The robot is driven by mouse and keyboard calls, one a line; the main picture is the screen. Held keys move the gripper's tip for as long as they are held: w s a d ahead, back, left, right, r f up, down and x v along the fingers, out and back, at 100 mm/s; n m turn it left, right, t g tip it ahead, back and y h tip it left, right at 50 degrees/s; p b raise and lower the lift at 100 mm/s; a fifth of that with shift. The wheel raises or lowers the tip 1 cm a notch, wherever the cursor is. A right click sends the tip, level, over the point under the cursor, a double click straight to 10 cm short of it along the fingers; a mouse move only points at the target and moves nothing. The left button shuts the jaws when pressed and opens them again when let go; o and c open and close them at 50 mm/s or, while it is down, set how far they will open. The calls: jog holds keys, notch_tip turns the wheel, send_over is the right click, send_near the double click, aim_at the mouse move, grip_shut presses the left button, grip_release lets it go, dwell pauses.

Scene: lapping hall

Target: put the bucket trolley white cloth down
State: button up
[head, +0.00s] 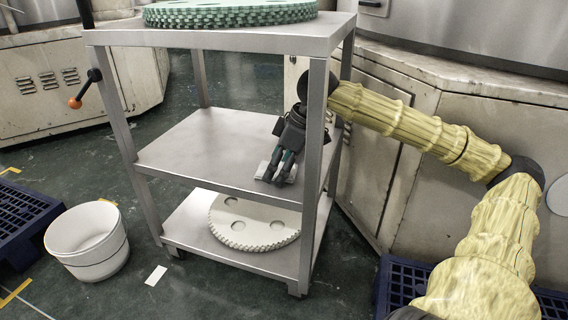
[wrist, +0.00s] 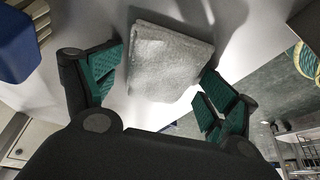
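A folded white cloth (wrist: 168,64) is on or just above the pale middle shelf (wrist: 90,18) of the metal trolley. In the head view only small pale parts of the cloth (head: 262,169) show beside my fingers. My gripper (head: 277,177) points down at the right part of the middle shelf (head: 190,150). In the wrist view its fingers (wrist: 164,75) are spread wide, one on each side of the cloth. They are close to its edges; I see no clear grip, and contact is hard to tell.
Trolley posts (head: 314,160) stand close to my arm. Green toothed discs lie on the top shelf (head: 220,40), a white toothed disc (head: 254,222) on the bottom one. A white bucket (head: 88,242) stands on the floor at left. The middle shelf's left part is clear.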

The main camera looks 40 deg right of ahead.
jog(key=shift+r, duration=0.1)
jog(key=shift+r+p, duration=0.4)
jog(key=shift+r, duration=0.4)
jog(key=shift+p+v, duration=1.1)
jog(key=shift+p, duration=0.05)
jog(key=shift+s+d+r, duration=0.1)
jog(key=shift+s+r, duration=0.05)
jog(key=shift+s, duration=0.05)
jog(key=shift+s+d+p, duration=0.45)
jog(key=shift+s, duration=0.1)
jog(key=s+d+p, duration=0.4)
jog(key=s+d, duration=0.2)
jog(key=s, duration=0.2)
jog(key=shift+s, duration=0.25)
jog(key=shift+f, duration=0.2)
